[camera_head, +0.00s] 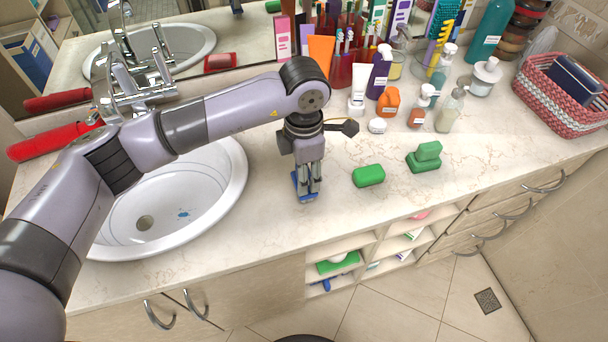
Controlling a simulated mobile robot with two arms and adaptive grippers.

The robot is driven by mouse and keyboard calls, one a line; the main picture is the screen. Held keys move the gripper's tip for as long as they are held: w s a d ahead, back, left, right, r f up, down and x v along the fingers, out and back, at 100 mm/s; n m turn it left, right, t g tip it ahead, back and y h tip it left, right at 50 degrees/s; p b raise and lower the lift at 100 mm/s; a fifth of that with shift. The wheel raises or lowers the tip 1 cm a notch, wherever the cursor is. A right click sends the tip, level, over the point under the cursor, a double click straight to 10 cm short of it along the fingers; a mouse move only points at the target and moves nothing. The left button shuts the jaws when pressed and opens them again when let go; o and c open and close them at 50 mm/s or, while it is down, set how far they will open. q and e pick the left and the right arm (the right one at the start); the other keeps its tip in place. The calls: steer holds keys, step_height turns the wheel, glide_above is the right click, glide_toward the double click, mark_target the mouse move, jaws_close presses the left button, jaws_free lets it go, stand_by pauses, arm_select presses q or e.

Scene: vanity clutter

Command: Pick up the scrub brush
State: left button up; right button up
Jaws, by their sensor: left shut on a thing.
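My left gripper (307,190) points down at the counter, to the right of the sink and near the front edge. It is shut on a small blue thing (297,181), which I take to be the scrub brush. Only bits of blue show beside and below the fingers, and the rest is hidden by them. I cannot tell whether it touches the counter. My right gripper is not in view.
A green block (369,176) and stacked green blocks (424,159) lie to the right. Bottles, tubes and cups crowd the back, with a white pump bottle (449,110) in front. A woven basket (565,98) stands far right. The sink (222,190) is left.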

arm_select(q)
step_height(320, 180, up, 19)
steer(key=b, duration=0.4)
steer(key=shift+r, duration=0.1)
